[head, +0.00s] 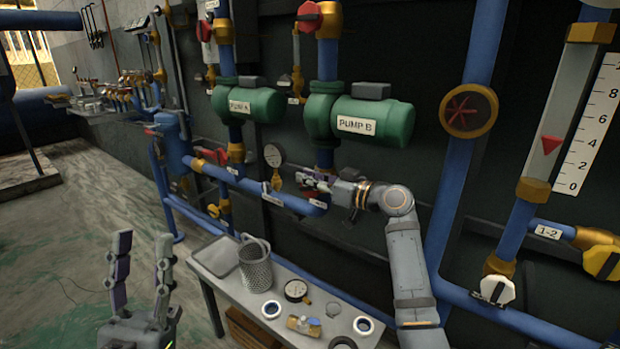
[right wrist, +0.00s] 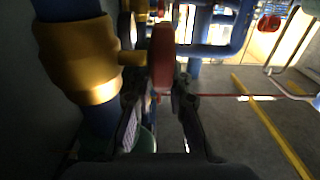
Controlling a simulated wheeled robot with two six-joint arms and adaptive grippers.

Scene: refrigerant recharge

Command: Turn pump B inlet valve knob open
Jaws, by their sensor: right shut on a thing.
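Pump B (head: 362,120) is a green pump with a "PUMP B" label on a blue vertical pipe in the head view. My right gripper (head: 308,181) is at the pipe below it. In the right wrist view, a red valve knob (right wrist: 162,55) stands edge-on between the fingers of this gripper (right wrist: 157,92), which is shut on it. The knob joins a brass valve body (right wrist: 80,62) on the left. In the head view the gripper hides most of the knob. My left gripper (head: 142,265) is open and empty at the lower left, fingers pointing up.
Pump A (head: 250,104) and a pressure gauge (head: 273,155) are to the left of my right gripper. A blue horizontal pipe (head: 262,190) runs beside it. Below, a grey bench (head: 238,293) holds a mesh basket (head: 255,268), a gauge and rings. Floor at the left is clear.

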